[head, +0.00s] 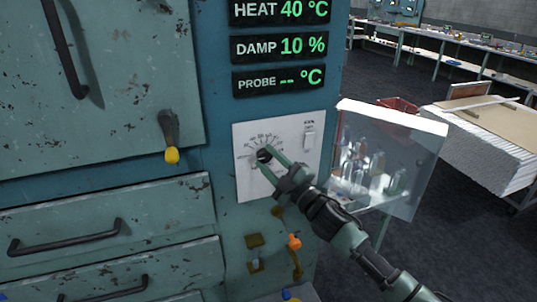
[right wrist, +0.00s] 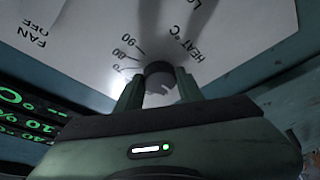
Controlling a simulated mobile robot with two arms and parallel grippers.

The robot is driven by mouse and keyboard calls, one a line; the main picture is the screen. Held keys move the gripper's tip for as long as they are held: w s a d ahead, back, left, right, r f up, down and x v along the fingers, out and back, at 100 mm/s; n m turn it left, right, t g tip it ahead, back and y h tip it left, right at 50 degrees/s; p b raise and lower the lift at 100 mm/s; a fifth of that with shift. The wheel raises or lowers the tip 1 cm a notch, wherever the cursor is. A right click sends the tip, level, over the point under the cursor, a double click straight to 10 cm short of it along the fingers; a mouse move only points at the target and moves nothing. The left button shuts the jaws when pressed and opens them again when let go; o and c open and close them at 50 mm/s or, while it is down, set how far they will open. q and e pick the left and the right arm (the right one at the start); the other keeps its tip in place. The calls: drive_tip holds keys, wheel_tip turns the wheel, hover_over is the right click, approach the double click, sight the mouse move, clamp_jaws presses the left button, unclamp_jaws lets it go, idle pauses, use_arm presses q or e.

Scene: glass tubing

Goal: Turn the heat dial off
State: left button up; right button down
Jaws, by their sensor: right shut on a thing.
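The heat dial (head: 264,155) is a small dark knob on a white control plate (head: 248,185) on the teal cabinet's front. A scale of printed numbers curves above it. My right gripper (head: 268,160) reaches in from the lower right and is shut on the dial. In the right wrist view the dial (right wrist: 159,76) sits between the two fingertips (right wrist: 159,88), with "HEAT °C" and numbers such as 90 printed beside it. The fingers hide part of the dial, and its exact setting cannot be read. The left gripper is not in view.
A display above reads HEAT 40 °C (head: 280,10), DAMP 10 % (head: 279,46) and PROBE -- °C (head: 278,81). A fan switch (head: 309,135) is at the plate's upper right. A clear box of bottles (head: 385,160) stands right of the cabinet. A yellow-tipped handle (head: 170,140) juts out at left.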

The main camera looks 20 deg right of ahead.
drive_tip(key=shift+n+p, duration=0.3)
drive_tip(key=shift+n, duration=0.3)
drive_tip(key=c, duration=0.9)
unclamp_jaws()
drive_tip(key=b+v, duration=0.3)
drive_tip(key=v, duration=0.5)
